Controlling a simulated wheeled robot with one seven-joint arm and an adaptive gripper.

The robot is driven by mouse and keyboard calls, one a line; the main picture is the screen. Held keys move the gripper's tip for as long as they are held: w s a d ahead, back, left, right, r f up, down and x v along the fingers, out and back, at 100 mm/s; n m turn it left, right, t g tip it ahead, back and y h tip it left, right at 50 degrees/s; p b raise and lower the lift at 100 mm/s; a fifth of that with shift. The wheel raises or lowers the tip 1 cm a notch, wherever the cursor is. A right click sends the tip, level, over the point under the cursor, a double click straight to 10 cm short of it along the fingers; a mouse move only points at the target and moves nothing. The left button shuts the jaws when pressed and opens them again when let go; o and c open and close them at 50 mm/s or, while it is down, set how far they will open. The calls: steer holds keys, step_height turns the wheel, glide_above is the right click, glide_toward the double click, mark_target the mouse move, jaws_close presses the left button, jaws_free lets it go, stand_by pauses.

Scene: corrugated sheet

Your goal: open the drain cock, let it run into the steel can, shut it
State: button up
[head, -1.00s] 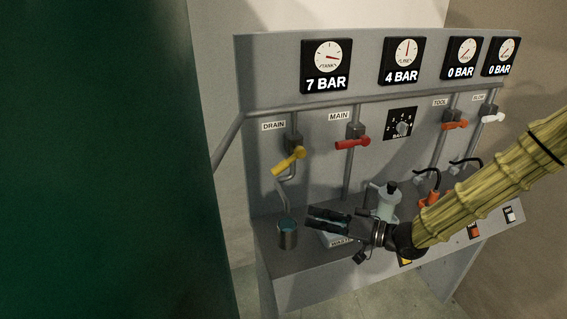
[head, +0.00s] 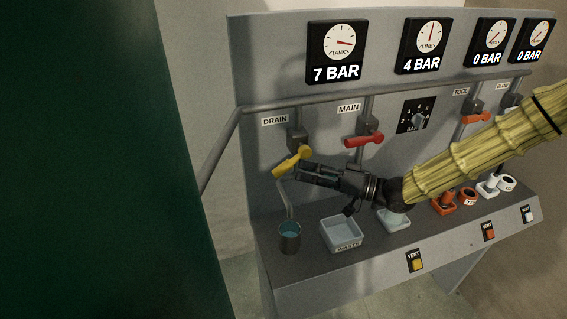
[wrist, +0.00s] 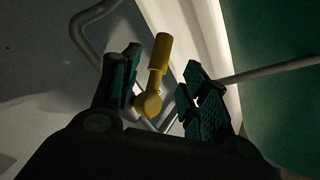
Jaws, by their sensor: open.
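The yellow drain cock handle (head: 292,161) sits under the DRAIN label at the left of the grey panel, slanting down to the left. A grey pipe (head: 287,200) runs down from it towards the steel can (head: 289,246), which stands upright on the bench with bluish content inside. My gripper (head: 304,173) is open just right of and below the handle. In the wrist view the yellow handle (wrist: 157,75) shows between the spread fingers (wrist: 157,92), with gaps on both sides. I cannot tell how deep it lies between them.
A red MAIN handle (head: 364,140) is right of the drain cock. A pale WASTE tray (head: 342,247) stands right of the can. Gauges (head: 335,52) line the top. A dark green surface (head: 90,180) fills the left side. My arm covers part of the panel's right half.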

mark_target(284, 167)
steer(key=p+x, duration=0.2)
steer(key=x, duration=0.5)
steer(key=shift+s, duration=0.1)
steer(key=shift+c, duration=0.2)
jaws_close()
